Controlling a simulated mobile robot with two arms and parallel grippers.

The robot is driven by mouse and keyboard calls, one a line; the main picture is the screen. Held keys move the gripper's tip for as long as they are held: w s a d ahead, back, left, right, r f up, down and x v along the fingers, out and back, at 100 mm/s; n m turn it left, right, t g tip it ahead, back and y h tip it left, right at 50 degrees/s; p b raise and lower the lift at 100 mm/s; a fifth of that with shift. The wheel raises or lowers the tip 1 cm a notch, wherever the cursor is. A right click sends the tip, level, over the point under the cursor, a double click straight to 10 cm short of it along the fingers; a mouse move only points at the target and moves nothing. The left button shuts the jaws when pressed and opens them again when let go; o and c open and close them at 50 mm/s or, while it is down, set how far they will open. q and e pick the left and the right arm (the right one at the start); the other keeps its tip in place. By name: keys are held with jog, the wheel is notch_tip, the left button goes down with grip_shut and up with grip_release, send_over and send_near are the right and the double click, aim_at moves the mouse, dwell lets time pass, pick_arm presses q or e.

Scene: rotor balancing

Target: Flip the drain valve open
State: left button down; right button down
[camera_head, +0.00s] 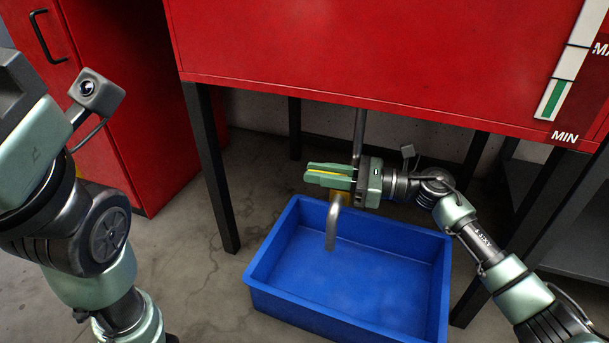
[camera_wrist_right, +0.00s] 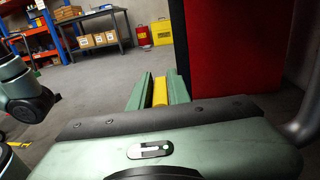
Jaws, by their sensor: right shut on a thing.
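The drain valve hangs under the red tank (camera_head: 380,50) on a vertical grey pipe (camera_head: 359,130). Its brass-coloured body (camera_head: 346,197) is partly hidden by my right gripper, and a bent grey spout (camera_head: 333,225) points down over the blue tub. My right gripper (camera_head: 314,174) comes in from the right and is shut on the yellow valve handle (camera_head: 326,176). In the right wrist view the yellow handle (camera_wrist_right: 160,92) lies lengthwise between the two green fingers (camera_wrist_right: 159,85). My left arm shows at the left, but its fingers are out of frame.
A blue tub (camera_head: 270,250) stands on the floor below the spout and looks empty. Black tank legs (camera_head: 212,165) stand beside it. A red cabinet (camera_head: 110,120) is at the left. A level gauge (camera_head: 556,95) marked MIN is on the tank's right side.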

jog(key=c, duration=1.4)
grip_release()
jog(key=shift+s+d+p, duration=0.1)
jog(key=shift+d+p, duration=0.25)
jog(key=shift+d, duration=0.2)
jog(key=p+v, duration=0.2)
jog(key=v, duration=0.3)
jog(key=shift+s+d, duration=0.15)
jog(key=shift+d, duration=0.05)
jog(key=shift+s+d+p, duration=0.2)
jog(key=shift+d+p, duration=0.1)
jog(key=shift+d, duration=0.3)
